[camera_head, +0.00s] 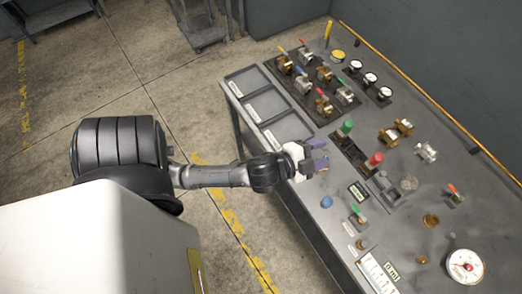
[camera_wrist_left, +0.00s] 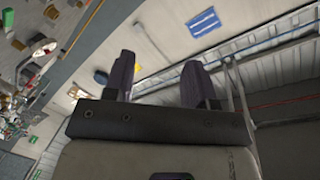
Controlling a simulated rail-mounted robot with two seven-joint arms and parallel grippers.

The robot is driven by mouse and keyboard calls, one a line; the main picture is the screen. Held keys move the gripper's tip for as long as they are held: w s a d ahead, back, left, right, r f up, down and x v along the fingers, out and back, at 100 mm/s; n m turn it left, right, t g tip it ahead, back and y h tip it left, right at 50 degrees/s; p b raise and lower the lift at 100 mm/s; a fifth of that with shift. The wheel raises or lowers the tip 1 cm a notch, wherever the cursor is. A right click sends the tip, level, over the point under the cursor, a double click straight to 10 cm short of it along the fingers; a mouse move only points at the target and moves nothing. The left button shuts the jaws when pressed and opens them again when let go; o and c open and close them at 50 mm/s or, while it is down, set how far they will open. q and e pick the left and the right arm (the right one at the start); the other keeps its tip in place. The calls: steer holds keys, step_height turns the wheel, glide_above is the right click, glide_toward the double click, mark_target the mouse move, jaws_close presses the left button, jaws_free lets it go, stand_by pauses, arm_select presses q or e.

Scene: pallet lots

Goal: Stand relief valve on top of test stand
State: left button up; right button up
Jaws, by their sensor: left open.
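My left gripper (camera_head: 319,156) is open above the near edge of the grey workbench, and nothing shows between its fingers. Its two dark fingers also stand apart and empty in the left wrist view (camera_wrist_left: 161,80). No label marks the relief valve or the test stand, so I cannot tell which items they are. Loose-looking valve bodies lie to the right of the gripper: a silver fitting (camera_head: 427,152) and two brass fittings (camera_head: 388,136) (camera_head: 403,126). A grey block-like fixture (camera_head: 386,189) stands right of and below the gripper. My right gripper is out of view.
The workbench (camera_head: 330,230) is crowded. A dark panel holds green (camera_head: 346,127) and red (camera_head: 374,160) knobs. Lever valves (camera_head: 322,104) stand on a far plate beside labelled trays (camera_head: 267,104). A large gauge (camera_head: 465,266) is at lower right. A blue cap (camera_head: 326,202) lies near the gripper.

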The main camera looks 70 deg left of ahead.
arm_select(q)
steer(key=s+d+f+n+g+h, duration=0.1)
steer(key=s+d+f+n+g, duration=0.1)
steer(key=s+f+g, duration=0.4)
steer(key=s+d+f+n+g+h, duration=0.1)
steer(key=s+f+n+g, duration=0.3)
steer(key=s, duration=0.7)
step_height(320, 180, down, 3)
steer(key=d+g, duration=0.1)
steer(key=g, duration=0.1)
steer(key=shift+s+d+n+g, duration=0.3)
steer(key=shift+d, duration=0.05)
